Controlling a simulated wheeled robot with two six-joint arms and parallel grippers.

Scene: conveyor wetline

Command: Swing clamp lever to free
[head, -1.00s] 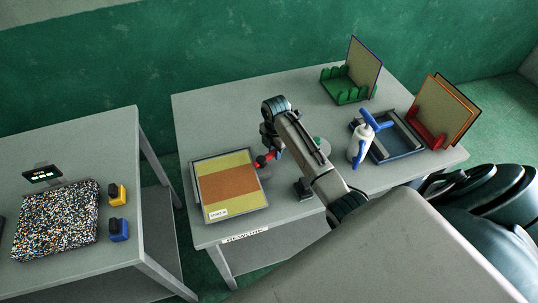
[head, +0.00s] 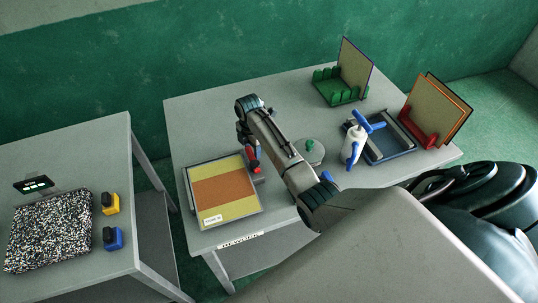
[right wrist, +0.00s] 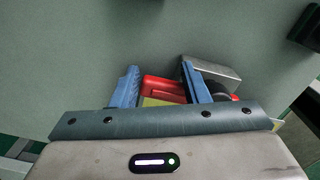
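The clamp lever (head: 252,157) is red and stands by the upper right edge of a framed board (head: 222,190) with yellow and orange stripes. My right gripper (head: 246,139) is down at the lever, mostly hidden by its own wrist in the head view. In the right wrist view its two blue fingers (right wrist: 160,78) are apart. The red lever (right wrist: 164,88) lies between them, with a grey metal block (right wrist: 212,71) beside the right finger. Whether the fingers touch the lever is unclear. My left gripper is not in view.
A white bottle with a blue handle (head: 352,150) stands beside a blue tray (head: 392,150). A green rack (head: 335,92) and a red rack (head: 418,130) hold boards at the back. A round grey piece with a green knob (head: 309,150) is right of my arm. A second table stands left.

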